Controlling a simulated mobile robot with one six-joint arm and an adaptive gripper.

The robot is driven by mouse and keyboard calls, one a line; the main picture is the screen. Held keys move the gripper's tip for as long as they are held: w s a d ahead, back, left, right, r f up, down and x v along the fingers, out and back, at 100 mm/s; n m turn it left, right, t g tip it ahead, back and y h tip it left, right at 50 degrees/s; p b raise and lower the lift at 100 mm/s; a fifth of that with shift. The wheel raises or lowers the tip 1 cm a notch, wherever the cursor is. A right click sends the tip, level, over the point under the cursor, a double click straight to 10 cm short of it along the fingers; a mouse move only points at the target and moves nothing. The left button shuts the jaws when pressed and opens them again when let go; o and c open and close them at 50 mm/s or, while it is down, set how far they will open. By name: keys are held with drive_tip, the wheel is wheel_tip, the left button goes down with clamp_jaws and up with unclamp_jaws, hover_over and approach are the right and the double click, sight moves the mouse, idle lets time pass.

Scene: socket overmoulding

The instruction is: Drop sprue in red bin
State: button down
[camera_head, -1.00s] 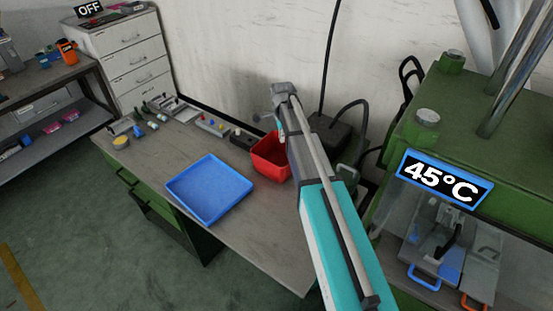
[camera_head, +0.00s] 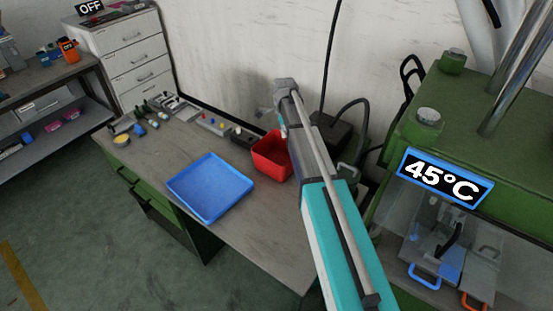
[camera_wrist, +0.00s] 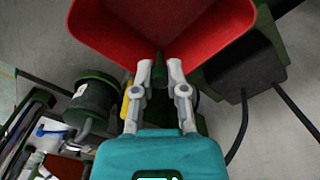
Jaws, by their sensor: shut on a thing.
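The red bin (camera_head: 271,161) stands on the grey workbench, partly behind my arm in the head view. It fills the top of the wrist view (camera_wrist: 163,40), just beyond my fingertips. My gripper (camera_wrist: 160,66) is shut on a small dark green piece, the sprue (camera_wrist: 160,73), which shows between the fingertips at the bin's near edge. In the head view my gripper (camera_head: 281,128) is small and beside the bin's upper rim. The sprue cannot be made out there.
An empty blue tray (camera_head: 210,188) lies left of the bin. A dark box (camera_head: 330,132) with cables stands to the right, and a green machine (camera_head: 520,130) with a 45°C sign further right. Small tools (camera_head: 150,118) lie at the bench's far left.

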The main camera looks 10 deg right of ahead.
drive_tip(key=shift+f+b, duration=2.55)
drive_tip(key=shift+f, duration=0.2)
drive_tip(key=c, duration=0.6)
unclamp_jaws()
drive_tip(key=shift+r, duration=0.1)
